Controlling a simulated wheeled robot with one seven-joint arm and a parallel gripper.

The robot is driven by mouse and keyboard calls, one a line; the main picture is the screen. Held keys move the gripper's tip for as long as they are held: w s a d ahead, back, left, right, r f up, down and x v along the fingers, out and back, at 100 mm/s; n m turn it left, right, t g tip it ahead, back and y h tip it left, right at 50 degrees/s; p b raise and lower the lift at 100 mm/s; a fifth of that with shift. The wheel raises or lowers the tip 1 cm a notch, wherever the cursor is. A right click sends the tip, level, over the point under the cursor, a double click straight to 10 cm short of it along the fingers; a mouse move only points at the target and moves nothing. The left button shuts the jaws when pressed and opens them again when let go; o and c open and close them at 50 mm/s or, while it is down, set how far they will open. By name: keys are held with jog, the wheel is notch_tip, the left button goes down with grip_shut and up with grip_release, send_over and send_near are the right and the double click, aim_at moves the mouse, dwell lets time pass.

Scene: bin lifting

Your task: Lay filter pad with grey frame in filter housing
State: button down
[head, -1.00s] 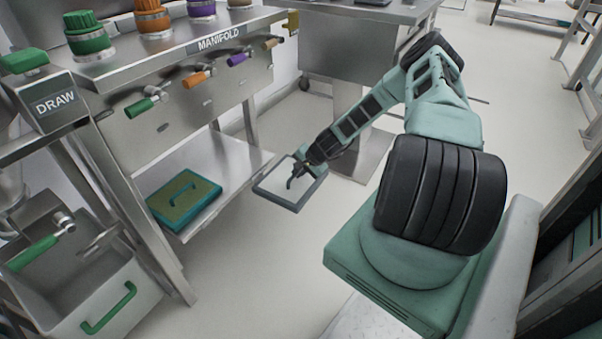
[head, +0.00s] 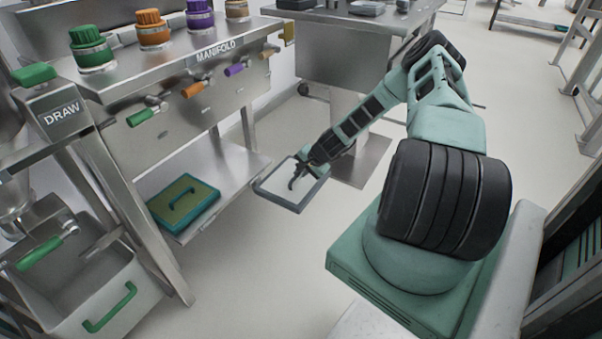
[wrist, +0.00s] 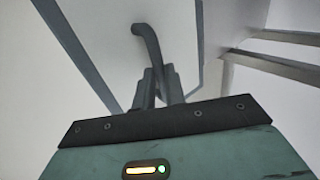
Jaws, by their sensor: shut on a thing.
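The filter pad with a grey frame (head: 273,186) is a flat white square with a dark curved handle, held off the floor in the middle of the head view. My gripper (head: 302,174) is shut on that handle. In the wrist view, my gripper's two fingers (wrist: 158,88) close on the handle, and the white pad face (wrist: 105,35) with its grey edges fills the space behind. A second pad with a teal frame (head: 205,192) and a teal handle lies on the low shelf. I cannot identify the filter housing for certain in these views.
The steel manifold bench (head: 215,75) with coloured knobs and valve handles stands left, its low shelf (head: 232,180) near the held pad. A steel table (head: 345,55) with dark items on top stands behind. A bin with a green handle (head: 110,308) is at lower left. Floor shows between.

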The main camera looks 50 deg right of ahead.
aim_at(300, 182)
jog(key=shift+r+p, duration=1.5)
jog(key=shift+r, duration=0.65)
jog(key=shift+w, duration=0.1)
